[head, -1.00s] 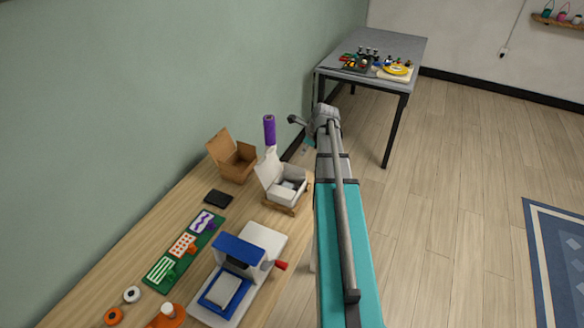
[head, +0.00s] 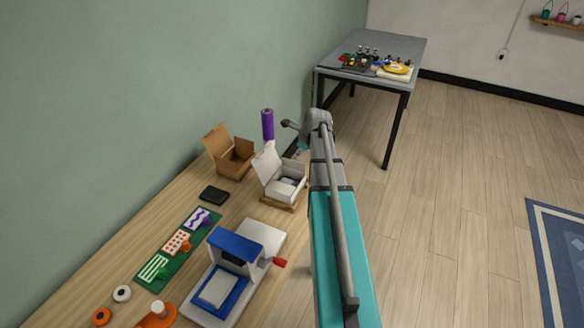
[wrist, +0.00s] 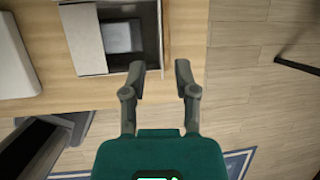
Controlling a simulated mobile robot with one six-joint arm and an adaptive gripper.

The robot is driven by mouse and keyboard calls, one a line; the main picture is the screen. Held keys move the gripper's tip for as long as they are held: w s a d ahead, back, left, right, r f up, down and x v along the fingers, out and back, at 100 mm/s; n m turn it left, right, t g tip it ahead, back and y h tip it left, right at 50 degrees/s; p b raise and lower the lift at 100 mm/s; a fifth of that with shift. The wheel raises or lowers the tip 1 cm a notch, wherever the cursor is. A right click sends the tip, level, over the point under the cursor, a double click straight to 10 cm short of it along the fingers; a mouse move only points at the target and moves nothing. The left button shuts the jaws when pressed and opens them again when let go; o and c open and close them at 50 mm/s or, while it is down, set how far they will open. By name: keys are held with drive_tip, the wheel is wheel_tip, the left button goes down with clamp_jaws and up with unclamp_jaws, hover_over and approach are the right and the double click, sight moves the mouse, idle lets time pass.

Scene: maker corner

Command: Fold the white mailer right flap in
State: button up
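The white mailer (head: 291,190) stands open on the wooden bench, its lid (head: 267,163) raised. A pale block (head: 287,183) lies inside it. The wrist view shows the mailer's open inside with a grey block (wrist: 121,36) and a pale panel (wrist: 81,40) at its left. I cannot clearly make out the right flap. My gripper (wrist: 161,70) is open and empty, its fingertips apart just beside the mailer's near right corner in that view. In the head view my arm hides most of the gripper.
A brown open box (head: 233,161) and a purple roll (head: 267,125) stand behind the mailer. A blue-and-white press (head: 237,262) with a red handle is in front. A black wallet-like item (head: 214,195) lies left. Floor is clear beyond the bench edge.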

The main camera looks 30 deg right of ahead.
sight(293, 162)
drive_tip(key=shift+b+x, duration=2.95)
drive_tip(key=shift+x, duration=0.55)
drive_tip(key=shift+c, duration=0.2)
